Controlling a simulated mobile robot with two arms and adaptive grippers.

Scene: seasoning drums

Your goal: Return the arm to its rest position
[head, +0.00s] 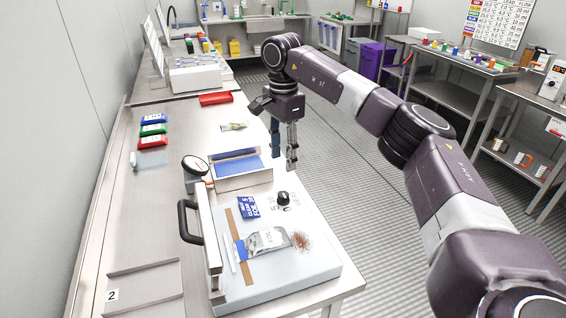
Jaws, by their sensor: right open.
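My right arm reaches in from the lower right of the head view, and its gripper (284,157) hangs pointing down. The gripper is open and holds nothing that I can see. It is over the right edge of the steel table (110,220), just right of the open box with a blue inside (240,165). No contact with the box is visible. My left gripper does not show.
A round gauge (195,167) stands behind. The striped floor (340,165) right of the table is clear.

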